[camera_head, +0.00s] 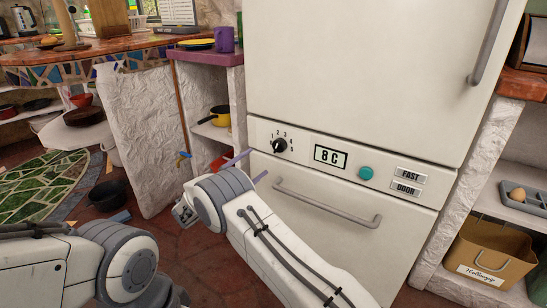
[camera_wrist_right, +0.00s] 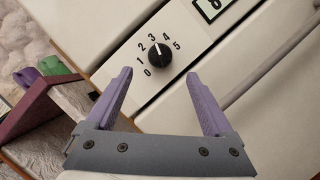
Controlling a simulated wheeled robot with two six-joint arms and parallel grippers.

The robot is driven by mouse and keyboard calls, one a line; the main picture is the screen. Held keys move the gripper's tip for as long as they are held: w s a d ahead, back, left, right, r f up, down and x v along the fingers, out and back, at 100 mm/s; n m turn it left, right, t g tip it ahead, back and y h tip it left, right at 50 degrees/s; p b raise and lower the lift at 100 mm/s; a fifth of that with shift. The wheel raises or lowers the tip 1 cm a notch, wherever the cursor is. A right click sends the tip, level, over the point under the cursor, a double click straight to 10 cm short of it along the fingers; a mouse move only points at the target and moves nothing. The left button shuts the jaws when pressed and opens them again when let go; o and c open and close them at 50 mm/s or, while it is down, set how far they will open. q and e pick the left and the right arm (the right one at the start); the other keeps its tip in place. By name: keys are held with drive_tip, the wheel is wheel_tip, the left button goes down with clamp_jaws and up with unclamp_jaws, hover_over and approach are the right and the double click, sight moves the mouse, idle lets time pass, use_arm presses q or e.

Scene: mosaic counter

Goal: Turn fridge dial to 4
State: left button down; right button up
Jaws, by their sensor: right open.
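The fridge dial (camera_head: 280,146) is a round black knob on the white control panel, ringed by numbers. In the right wrist view the dial (camera_wrist_right: 159,56) shows a white mark pointing up, roughly at 3. My right gripper (camera_head: 259,162) is open, its two purple fingers apart and empty, just below and left of the dial. In the wrist view the right gripper (camera_wrist_right: 158,74) has its fingertips on either side below the dial, apart from it. My left arm shows at the lower left; its gripper is out of view.
The panel also holds a display (camera_head: 331,156) reading 8 C, a teal button (camera_head: 366,173) and FAST and DOOR labels. A grey handle (camera_head: 325,207) lies below, on the lower door. Shelves with a yellow pot (camera_head: 220,115) stand left; a basket (camera_head: 488,252) stands right.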

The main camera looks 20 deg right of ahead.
sight(275, 149)
drive_tip(key=b+x, duration=0.2)
drive_tip(key=x, duration=0.5)
drive_tip(key=shift+d, duration=0.25)
drive_tip(key=shift+w+d+r, duration=0.25)
drive_tip(key=shift+w+d, duration=0.05)
drive_tip(key=shift+d, duration=0.25)
drive_tip(key=c, duration=1.4)
